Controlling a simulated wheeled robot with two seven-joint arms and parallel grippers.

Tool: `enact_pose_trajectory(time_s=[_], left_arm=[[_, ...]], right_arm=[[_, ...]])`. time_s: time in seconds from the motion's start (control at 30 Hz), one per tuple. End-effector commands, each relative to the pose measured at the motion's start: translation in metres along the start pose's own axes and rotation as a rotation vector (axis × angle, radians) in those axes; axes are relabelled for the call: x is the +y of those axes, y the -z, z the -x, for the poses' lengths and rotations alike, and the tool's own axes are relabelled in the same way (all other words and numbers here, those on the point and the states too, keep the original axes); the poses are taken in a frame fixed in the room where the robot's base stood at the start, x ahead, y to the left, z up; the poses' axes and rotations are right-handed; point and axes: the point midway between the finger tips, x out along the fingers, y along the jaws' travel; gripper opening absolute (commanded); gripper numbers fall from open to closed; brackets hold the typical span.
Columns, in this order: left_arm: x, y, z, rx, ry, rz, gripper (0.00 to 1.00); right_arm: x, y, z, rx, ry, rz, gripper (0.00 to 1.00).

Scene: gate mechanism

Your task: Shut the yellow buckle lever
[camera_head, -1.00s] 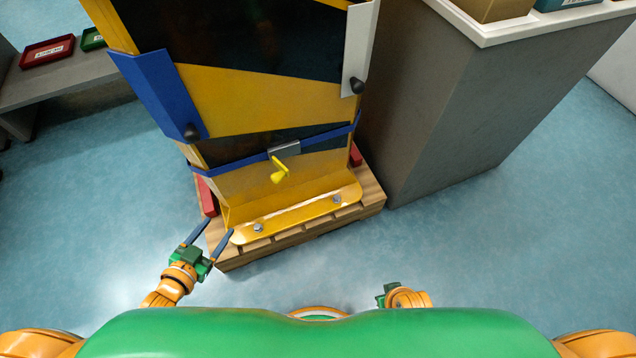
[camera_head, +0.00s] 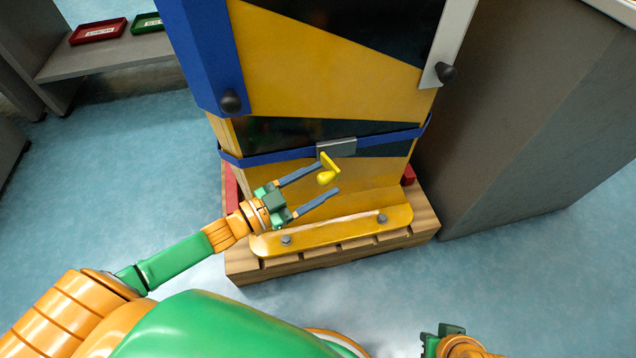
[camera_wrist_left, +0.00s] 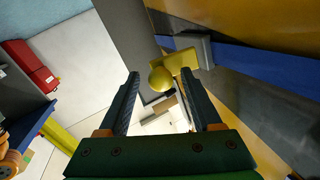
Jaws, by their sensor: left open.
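The yellow buckle lever (camera_head: 327,170) sticks out from the grey buckle (camera_head: 337,148) on a blue strap (camera_head: 270,157) around the yellow and black gate mechanism. My left gripper (camera_head: 330,178) is open, with its two blue fingers pointing at the lever. In the head view the lever's knob lies near the fingertips, by the upper finger. In the left wrist view the lever (camera_wrist_left: 162,78) shows just beyond and between the open fingertips (camera_wrist_left: 170,85); contact cannot be told. My right gripper (camera_head: 440,335) is at the bottom edge, partly cut off, and its fingers do not show.
The mechanism stands on a wooden pallet (camera_head: 330,262) with a yellow bolted bracket (camera_head: 335,230) in front. A grey cabinet (camera_head: 530,130) stands close on the right. A shelf (camera_head: 110,58) with a red tray (camera_head: 98,30) is at the far left. Blue floor is clear on the left.

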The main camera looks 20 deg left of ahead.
Motion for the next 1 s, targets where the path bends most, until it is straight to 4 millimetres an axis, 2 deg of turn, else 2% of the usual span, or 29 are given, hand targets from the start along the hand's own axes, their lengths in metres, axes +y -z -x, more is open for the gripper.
enact_pose_trajectory(time_s=[0.13,0.3,0.37,0.4,1.0], left_arm=[[0.0000,0.0002,0.0002,-0.001,0.000,0.000,0.66],[0.0000,0.0001,0.0003,-0.001,0.000,0.000,0.20],[0.0001,0.0000,0.0004,-0.001,0.000,0.000,0.04],[0.0001,0.0000,0.0004,-0.001,0.000,0.000,0.00],[0.0006,-0.0006,0.0006,-0.002,-0.001,0.001,0.00]], right_arm=[[0.0000,0.0000,0.0002,0.000,0.000,0.000,0.00],[0.0000,0.0001,0.0000,0.000,0.000,0.000,0.00],[0.0000,0.0001,0.0000,0.000,0.000,0.000,0.00],[0.0000,0.0001,0.0000,0.000,0.000,0.000,0.00],[-0.0002,0.0003,-0.0003,0.001,0.000,-0.001,0.00]])
